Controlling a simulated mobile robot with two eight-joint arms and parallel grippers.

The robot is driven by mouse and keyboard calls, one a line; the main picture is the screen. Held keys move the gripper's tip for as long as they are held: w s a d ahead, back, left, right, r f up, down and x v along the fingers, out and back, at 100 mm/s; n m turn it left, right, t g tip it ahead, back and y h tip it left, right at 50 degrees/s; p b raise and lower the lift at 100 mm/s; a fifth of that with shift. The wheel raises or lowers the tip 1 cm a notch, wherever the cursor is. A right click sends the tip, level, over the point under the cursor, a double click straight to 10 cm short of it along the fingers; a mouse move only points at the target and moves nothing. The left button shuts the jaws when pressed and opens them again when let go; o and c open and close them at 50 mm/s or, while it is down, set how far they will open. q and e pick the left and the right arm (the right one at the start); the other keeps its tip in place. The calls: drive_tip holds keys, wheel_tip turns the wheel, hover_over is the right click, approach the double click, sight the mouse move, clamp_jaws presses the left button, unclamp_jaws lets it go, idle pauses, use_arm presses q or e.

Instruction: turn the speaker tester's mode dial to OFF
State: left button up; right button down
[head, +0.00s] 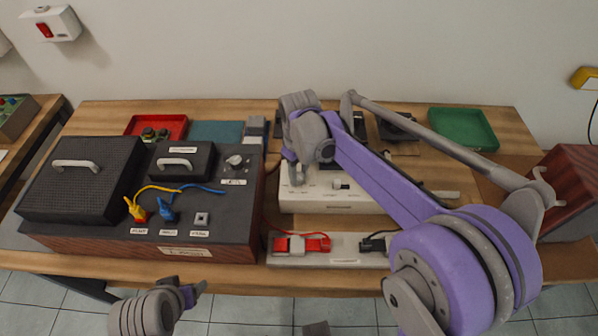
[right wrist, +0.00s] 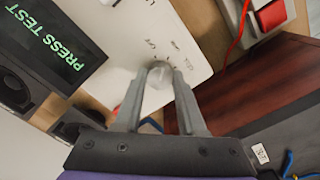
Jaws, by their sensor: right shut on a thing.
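The speaker tester is a white box (head: 330,205) in the middle of the bench, partly hidden behind my right arm. In the right wrist view its white panel (right wrist: 128,38) carries a round grey mode dial (right wrist: 158,78) with small marks around it, too small to read. My right gripper (right wrist: 158,88) is shut on the dial, one finger on each side. In the head view the right wrist is over the tester's left part and hides the dial. A black screen (right wrist: 45,50) shows green PRESS TEST. My left gripper (head: 194,291) is in front of the bench, away from everything.
A wooden hi-fi unit (head: 215,240) with a black top, plugs and knob stands left of the tester. A strip with red and black clips (head: 345,259) lies in front. Red (head: 132,122) and green trays (head: 462,128) are at the back. A wooden box (head: 570,180) is at right.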

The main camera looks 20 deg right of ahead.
sight(299, 176)
drive_tip(key=n, duration=0.6)
idle(0.6)
drive_tip(key=c, duration=0.5)
unclamp_jaws()
drive_tip(key=shift+r, duration=0.1)
wheel_tip(299, 176, up, 11)
drive_tip(key=p, duration=0.1)
